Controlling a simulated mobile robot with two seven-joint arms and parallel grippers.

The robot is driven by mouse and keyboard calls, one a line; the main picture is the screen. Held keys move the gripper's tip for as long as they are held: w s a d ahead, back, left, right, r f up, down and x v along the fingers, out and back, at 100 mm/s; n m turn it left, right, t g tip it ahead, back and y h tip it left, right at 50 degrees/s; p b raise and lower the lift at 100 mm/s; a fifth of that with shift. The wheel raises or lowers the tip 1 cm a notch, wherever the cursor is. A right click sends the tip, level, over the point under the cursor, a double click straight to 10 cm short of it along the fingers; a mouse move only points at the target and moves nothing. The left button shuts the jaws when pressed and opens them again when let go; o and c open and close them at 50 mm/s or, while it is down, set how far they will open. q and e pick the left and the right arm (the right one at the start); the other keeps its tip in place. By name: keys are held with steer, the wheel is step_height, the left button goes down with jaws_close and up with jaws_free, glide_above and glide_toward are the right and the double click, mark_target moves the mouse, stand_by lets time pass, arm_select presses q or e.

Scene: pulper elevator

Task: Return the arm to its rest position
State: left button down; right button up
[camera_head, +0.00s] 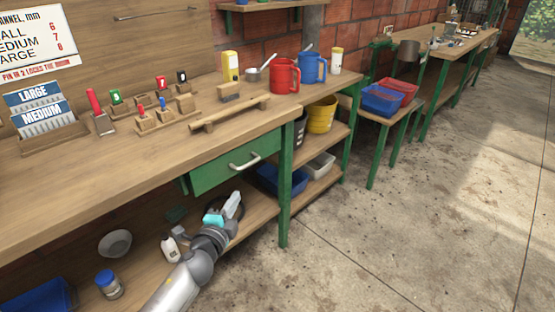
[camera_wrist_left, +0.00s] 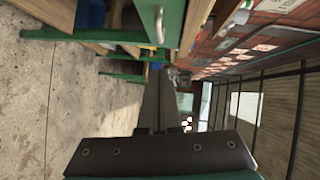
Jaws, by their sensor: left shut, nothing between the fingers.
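My left arm comes in from the bottom of the head view, and its left gripper (camera_head: 233,204) is in front of the workbench (camera_head: 240,127), below the green drawer (camera_head: 236,162). In the left wrist view the fingers of the left gripper (camera_wrist_left: 160,90) lie together, shut and empty. The drawer shows closed at the top of that view, apart from the fingers. My right gripper is in neither view.
A red jug (camera_head: 285,75), a blue jug (camera_head: 313,67) and several small tools stand on the bench top. The lower shelf holds a bowl (camera_head: 115,243) and a blue-lidded jar (camera_head: 108,284). A low stand with blue (camera_head: 382,100) and red bins is beyond. The concrete floor at right is clear.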

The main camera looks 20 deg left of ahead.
arm_select(q)
steer(key=s+d+f+n+g, duration=0.15)
steer(key=s+f, duration=0.25)
steer(key=f, duration=0.4)
steer(key=s+d+f+n+g+h, duration=0.1)
steer(key=s+f+n+g, duration=0.15)
steer(key=f, duration=0.45)
steer(key=s+d+f+n+g, duration=0.1)
steer(key=s+f+g, duration=0.1)
steer(key=s+f, duration=0.45)
steer(key=s+d+f+n+g+h, duration=0.1)
steer(key=s+d+f+n+g, duration=0.2)
steer(key=s+f, duration=0.5)
steer(key=s+d+f+n+g+h, duration=0.1)
steer(key=s+d+f+n+g, duration=0.2)
steer(key=s+f, duration=0.6)
steer(key=s+d+g, duration=0.1)
steer(key=s, duration=0.6)
steer(key=shift+f+g, duration=0.15)
steer(key=shift+g, duration=0.15)
